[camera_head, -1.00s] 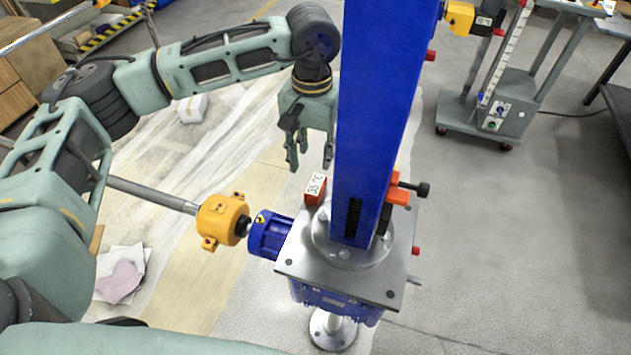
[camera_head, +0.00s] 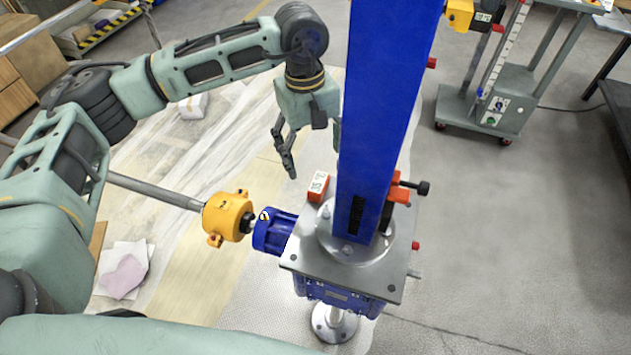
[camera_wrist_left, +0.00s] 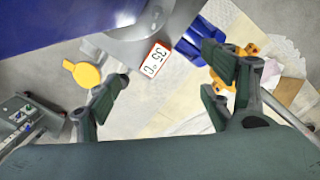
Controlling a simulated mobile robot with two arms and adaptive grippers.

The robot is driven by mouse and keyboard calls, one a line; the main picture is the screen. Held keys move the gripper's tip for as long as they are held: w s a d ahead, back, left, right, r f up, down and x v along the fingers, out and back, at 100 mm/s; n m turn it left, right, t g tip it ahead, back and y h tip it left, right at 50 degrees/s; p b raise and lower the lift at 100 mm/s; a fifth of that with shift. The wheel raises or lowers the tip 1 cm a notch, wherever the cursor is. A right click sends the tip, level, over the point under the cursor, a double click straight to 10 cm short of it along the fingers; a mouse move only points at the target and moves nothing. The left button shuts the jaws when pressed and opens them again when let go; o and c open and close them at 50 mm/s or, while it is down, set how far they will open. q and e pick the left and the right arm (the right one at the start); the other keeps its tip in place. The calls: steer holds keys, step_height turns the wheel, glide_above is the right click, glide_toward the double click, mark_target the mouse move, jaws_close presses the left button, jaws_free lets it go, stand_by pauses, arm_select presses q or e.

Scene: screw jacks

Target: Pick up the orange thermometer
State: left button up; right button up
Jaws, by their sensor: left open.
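The orange thermometer (camera_head: 318,187) is a small orange block with a white display face. It stands on the grey top plate (camera_head: 300,251) of the screw jack, beside the foot of the blue column (camera_head: 386,95). It also shows in the left wrist view (camera_wrist_left: 156,59), reading 35 °C, between and beyond the fingers. My left gripper (camera_head: 312,158) is open and empty, above and behind the thermometer, with its right finger partly hidden by the column. In the left wrist view its two fingers (camera_wrist_left: 165,80) are spread wide. My right gripper is not in view.
The blue column stands close to the right of my left gripper. A blue motor (camera_head: 275,232) and a yellow coupling housing (camera_head: 228,216) on a shaft lie left of the plate. An orange clamp with a black knob (camera_head: 422,188) is on the column's right. A wheeled grey stand (camera_head: 487,110) is farther back.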

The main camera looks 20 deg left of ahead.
arm_select(q)
steer(key=n+p, duration=0.1)
steer(key=n, duration=0.4)
steer(key=n+h, duration=0.3)
steer(key=n, duration=2.7)
glide_above(315, 181)
steer(key=a, duration=0.2)
step_height(315, 181, down, 4)
steer(key=f+n+p, duration=0.1)
steer(key=f+n, duration=0.1)
steer(key=n, duration=0.1)
steer(key=d+f+n, duration=0.1)
steer(key=f+n, duration=0.2)
steer(key=n, duration=0.1)
steer(key=d+f+n+p, duration=0.1)
steer(key=f+n, duration=0.2)
steer(key=shift+f+n+h+p, duration=0.1)
steer(key=shift+n+h+p, duration=0.2)
steer(key=shift+n+h, duration=0.1)
steer(key=shift+d+f, duration=0.1)
steer(key=shift+f, duration=0.2)
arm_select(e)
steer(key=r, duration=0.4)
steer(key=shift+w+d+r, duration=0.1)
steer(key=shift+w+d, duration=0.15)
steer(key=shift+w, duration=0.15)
